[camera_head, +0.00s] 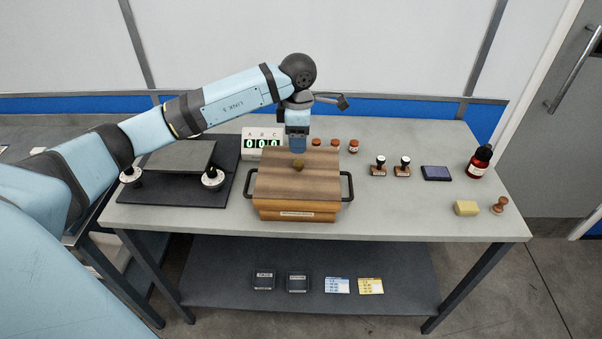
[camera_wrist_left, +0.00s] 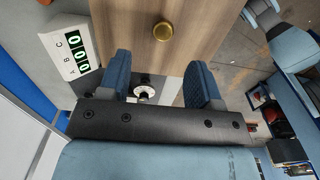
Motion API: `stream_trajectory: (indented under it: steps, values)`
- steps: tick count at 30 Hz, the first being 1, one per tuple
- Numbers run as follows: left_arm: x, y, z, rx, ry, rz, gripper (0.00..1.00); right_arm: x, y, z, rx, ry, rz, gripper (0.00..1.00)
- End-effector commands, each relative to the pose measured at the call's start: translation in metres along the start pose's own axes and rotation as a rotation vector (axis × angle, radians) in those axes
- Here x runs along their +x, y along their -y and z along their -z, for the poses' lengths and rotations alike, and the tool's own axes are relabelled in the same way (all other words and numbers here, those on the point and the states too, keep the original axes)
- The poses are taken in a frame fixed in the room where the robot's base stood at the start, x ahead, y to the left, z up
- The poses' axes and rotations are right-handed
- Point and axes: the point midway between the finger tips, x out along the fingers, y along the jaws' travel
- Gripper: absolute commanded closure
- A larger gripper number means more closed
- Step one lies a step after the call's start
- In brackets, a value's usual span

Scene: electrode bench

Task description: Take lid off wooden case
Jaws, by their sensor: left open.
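The wooden case (camera_head: 290,207) stands on the bench with a dark handle on each side and a label on its front. Its flat wooden lid (camera_head: 275,182) is on top, with a round brass knob (camera_head: 298,165) near the middle. The lid (camera_wrist_left: 200,15) and knob (camera_wrist_left: 163,31) also show in the left wrist view. My left gripper (camera_head: 297,150) is over the back part of the lid, behind the knob, pointing down. In the left wrist view its two blue fingers (camera_wrist_left: 160,80) are apart, with nothing between them touching. My right gripper is not in view.
A counter box marked A B C (camera_head: 262,143) stands behind the case at left. A dark platform with a plate (camera_head: 180,158) lies left. Small brown bottles (camera_head: 353,146), stamps (camera_head: 403,167), an ink pad (camera_head: 436,173) and a red bottle (camera_head: 480,161) stand right. Bench between case and yellow block (camera_head: 466,208) is clear.

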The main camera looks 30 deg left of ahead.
Motion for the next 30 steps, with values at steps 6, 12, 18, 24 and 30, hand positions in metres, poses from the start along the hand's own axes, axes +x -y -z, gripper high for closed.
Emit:
stream_trajectory:
  steps: [6, 12, 18, 24, 30]
  values:
    - [0.027, 0.001, 0.000, -0.001, 0.001, 0.002, 0.42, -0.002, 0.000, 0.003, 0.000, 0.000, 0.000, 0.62]
    - [0.044, 0.003, 0.000, -0.001, 0.001, 0.004, 0.42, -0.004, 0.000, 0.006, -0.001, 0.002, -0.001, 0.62]
    - [0.073, 0.004, 0.000, -0.001, 0.001, 0.003, 0.42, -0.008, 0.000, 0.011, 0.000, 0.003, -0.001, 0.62]
    - [0.083, 0.004, 0.000, 0.000, 0.002, 0.001, 0.42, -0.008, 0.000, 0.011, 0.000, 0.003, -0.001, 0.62]
    - [0.082, 0.004, 0.000, 0.000, 0.002, 0.001, 0.55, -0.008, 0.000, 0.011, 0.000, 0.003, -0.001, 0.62]
